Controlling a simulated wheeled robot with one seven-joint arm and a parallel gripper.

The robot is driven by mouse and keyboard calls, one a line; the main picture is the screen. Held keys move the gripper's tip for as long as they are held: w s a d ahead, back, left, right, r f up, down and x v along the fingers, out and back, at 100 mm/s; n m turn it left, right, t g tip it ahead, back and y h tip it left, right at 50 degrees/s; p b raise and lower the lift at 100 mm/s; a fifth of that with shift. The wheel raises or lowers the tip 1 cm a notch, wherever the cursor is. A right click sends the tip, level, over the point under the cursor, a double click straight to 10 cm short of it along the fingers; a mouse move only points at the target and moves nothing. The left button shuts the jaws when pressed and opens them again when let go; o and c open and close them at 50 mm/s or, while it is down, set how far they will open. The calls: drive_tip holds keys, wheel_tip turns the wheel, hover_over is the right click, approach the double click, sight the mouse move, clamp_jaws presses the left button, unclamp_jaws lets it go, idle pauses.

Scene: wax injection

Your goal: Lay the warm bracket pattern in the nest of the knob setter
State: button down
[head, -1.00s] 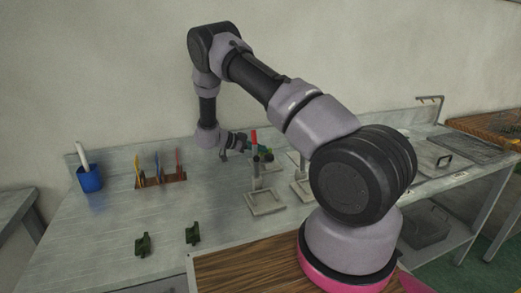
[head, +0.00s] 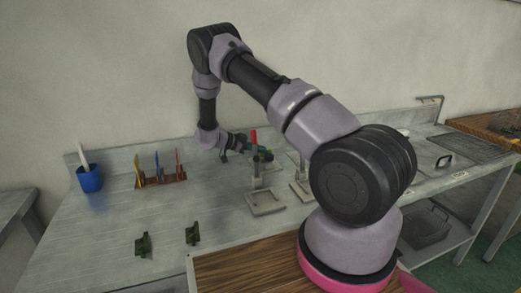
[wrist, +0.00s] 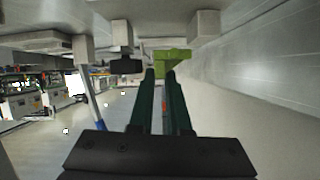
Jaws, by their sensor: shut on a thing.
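My gripper (wrist: 161,72) is shut on a green bracket pattern (wrist: 172,57), which sticks out past its fingertips in the wrist view. In the head view my gripper (head: 247,148) is small, above the bench at the knob setter stands, and partly lost among them. A grey stand with a square base (head: 265,203) and a red-topped part (head: 253,137) is just below and beside it. A similar stand (head: 301,187) is partly hidden by my arm. I cannot tell whether the pattern touches the nest. Grey blocks (wrist: 205,24) are close to the pattern in the wrist view.
Two dark green bracket-shaped pieces (head: 143,245) (head: 192,235) lie on the front of the bench. A blue cup (head: 90,179) and a wooden tool rack (head: 160,179) stand at the left. The bench between them and the stands is clear.

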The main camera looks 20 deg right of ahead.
sight(260, 155)
drive_tip(key=shift+f, duration=1.8)
drive_tip(key=c, duration=0.8)
unclamp_jaws()
drive_tip(key=v, duration=1)
drive_tip(key=shift+a+r, duration=0.15)
drive_tip(key=shift+a, duration=0.2)
